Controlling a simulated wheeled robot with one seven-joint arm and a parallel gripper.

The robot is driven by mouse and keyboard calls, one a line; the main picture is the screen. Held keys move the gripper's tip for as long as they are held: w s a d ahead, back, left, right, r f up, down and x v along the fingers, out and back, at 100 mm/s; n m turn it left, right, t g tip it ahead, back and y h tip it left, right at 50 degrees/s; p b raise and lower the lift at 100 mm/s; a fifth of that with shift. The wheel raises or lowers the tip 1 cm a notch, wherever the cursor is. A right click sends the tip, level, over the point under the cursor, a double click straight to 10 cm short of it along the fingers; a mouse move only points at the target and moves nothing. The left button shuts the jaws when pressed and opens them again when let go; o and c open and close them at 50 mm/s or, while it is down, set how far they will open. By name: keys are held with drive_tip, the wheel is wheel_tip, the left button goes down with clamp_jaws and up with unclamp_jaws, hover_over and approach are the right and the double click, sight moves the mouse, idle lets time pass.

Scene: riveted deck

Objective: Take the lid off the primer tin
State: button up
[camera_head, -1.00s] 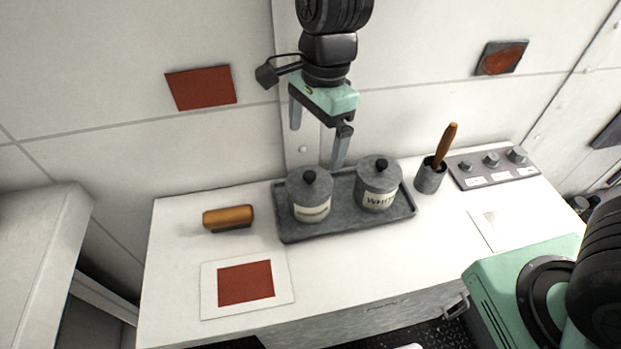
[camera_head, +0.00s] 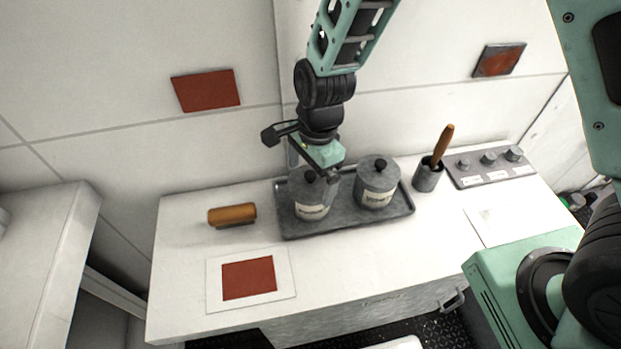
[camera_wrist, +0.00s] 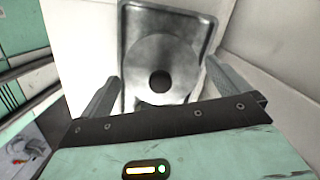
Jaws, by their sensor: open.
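Two grey lidded tins stand upright on a grey tray (camera_head: 350,230). The left tin (camera_head: 313,209) has a pale label too small to read; the right tin (camera_head: 377,190) had a label starting "WHIT" in the earlier frame, so the left one seems to be the primer tin. My gripper (camera_head: 312,174) is open and pointing down over the left tin, its fingers on either side of the lid's top in the head view. In the wrist view the round grey lid (camera_wrist: 143,60) with its dark knob (camera_wrist: 160,81) lies between the spread fingers. Whether they touch it is unclear.
An orange-backed block (camera_head: 232,214) and a white card with a red patch (camera_head: 249,277) lie left of the tray. Right of it stand a cup (camera_head: 427,177) with a wooden handle and a knob panel (camera_head: 490,165). The wall is close behind.

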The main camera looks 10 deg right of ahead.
drive_tip(key=c, duration=0.8)
drive_tip(key=shift+r, duration=0.15)
